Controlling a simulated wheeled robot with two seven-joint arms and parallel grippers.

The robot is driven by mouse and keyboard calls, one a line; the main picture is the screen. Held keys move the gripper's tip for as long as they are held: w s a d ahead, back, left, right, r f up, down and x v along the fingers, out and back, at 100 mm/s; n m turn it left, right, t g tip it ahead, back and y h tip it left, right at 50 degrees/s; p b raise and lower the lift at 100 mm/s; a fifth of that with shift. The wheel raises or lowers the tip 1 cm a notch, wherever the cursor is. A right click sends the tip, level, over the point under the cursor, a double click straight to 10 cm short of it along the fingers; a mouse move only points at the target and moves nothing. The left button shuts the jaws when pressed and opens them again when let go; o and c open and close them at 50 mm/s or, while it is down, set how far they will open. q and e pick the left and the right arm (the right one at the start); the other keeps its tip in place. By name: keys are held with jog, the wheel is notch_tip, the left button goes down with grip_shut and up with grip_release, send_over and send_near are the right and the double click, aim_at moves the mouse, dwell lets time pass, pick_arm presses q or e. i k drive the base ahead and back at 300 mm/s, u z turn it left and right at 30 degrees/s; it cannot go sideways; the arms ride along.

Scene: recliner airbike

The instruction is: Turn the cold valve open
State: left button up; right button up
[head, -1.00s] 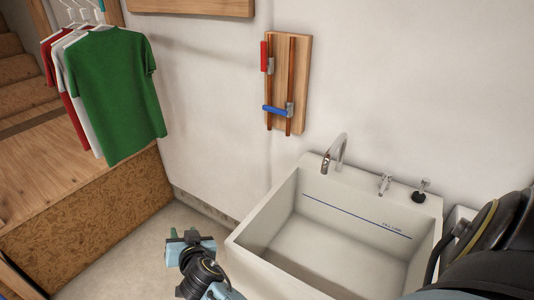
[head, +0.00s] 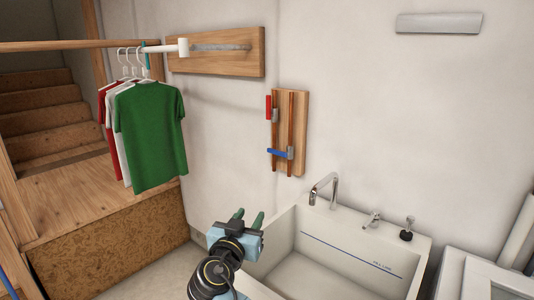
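The cold valve is most likely the one with the blue lever (head: 278,153), low on the wooden board (head: 300,108) on the wall. Its lever lies roughly level, across the copper pipes, with its grey body at the right pipe. Above it, a red lever (head: 268,108) stands upright along the left pipe. My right gripper (head: 248,215) is at the lower middle, in front of the sink's left end, below and left of the blue lever in the picture. Its two green fingers are apart with nothing between them. It does not touch the valve. My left gripper is not in view.
A white sink (head: 345,262) with a chrome faucet (head: 325,188) stands below the board. Shirts (head: 150,135) hang from a rail at left, above a wooden platform (head: 100,190). A white appliance (head: 490,280) is at lower right. The wall around the valves is clear.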

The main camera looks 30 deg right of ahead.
aim_at(269, 150)
jog(key=u, duration=0.3)
jog(key=i, duration=0.9)
jog(key=z, duration=0.6)
jog(key=i, duration=0.55)
jog(key=z, duration=0.45)
